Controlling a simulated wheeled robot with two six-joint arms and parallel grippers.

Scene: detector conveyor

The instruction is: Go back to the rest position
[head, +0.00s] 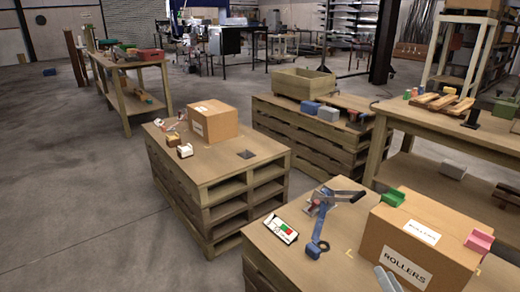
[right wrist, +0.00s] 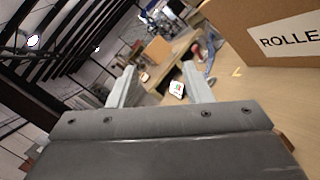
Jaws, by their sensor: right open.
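I cannot tell the exact gap between gripper and box. My left gripper is not in view.
A green block (head: 392,197) and a pink block (head: 480,240) sit at the box's sides. A blue and grey lever tool (head: 325,205) and a white device (head: 285,231) lie left of it. Another pallet stack (head: 212,168) carries a carton (head: 209,121).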

